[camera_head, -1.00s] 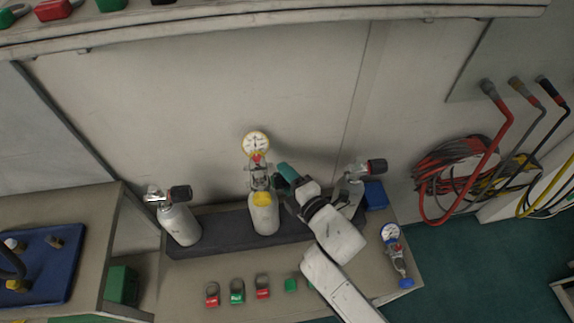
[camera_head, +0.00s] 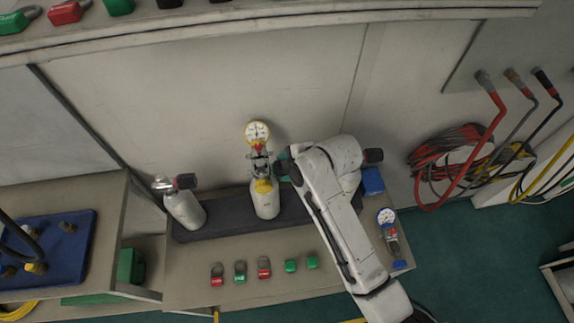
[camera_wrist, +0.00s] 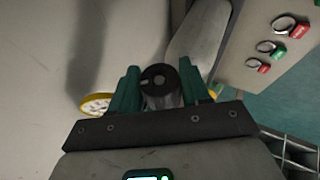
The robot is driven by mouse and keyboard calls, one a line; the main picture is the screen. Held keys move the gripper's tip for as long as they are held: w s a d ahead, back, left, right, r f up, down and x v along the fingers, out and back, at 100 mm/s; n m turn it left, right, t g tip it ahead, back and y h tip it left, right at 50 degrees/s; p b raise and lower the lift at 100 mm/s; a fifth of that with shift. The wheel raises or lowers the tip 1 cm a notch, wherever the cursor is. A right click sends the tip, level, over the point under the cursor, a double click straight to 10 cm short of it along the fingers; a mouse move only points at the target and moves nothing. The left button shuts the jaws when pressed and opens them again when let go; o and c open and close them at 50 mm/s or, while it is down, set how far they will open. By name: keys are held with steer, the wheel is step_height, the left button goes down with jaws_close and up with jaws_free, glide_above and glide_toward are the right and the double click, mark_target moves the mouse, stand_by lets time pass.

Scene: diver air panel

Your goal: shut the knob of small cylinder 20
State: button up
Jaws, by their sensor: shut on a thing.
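The middle small cylinder (camera_head: 266,207) stands upright on the dark rack, with a yellow band near its top and a white-faced, yellow-rimmed gauge (camera_head: 257,132) above its valve. I cannot read any cylinder number. My gripper (camera_head: 283,166), with teal fingers, is at the right side of this cylinder's valve, partly hidden by my arm. In the wrist view, my gripper (camera_wrist: 158,88) is shut on a round black knob (camera_wrist: 159,77), one finger on each side. The knob's turned position cannot be told.
Another cylinder (camera_head: 185,211) with a black knob stands at the left of the rack (camera_head: 222,228). A third black knob (camera_head: 373,155) shows right, its cylinder hidden behind my arm. Red and green padlocks lie along the bench front. A loose gauge (camera_head: 386,217) lies at right.

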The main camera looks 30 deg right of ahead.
steer(key=m+g+y, duration=0.1)
steer(key=g, duration=0.3)
steer(key=shift+d, duration=0.1)
steer(key=shift+s+f+m+g+y, duration=0.1)
steer(key=shift+m+g+y, duration=0.4)
steer(key=shift+g, duration=1)
steer(key=o, duration=1)
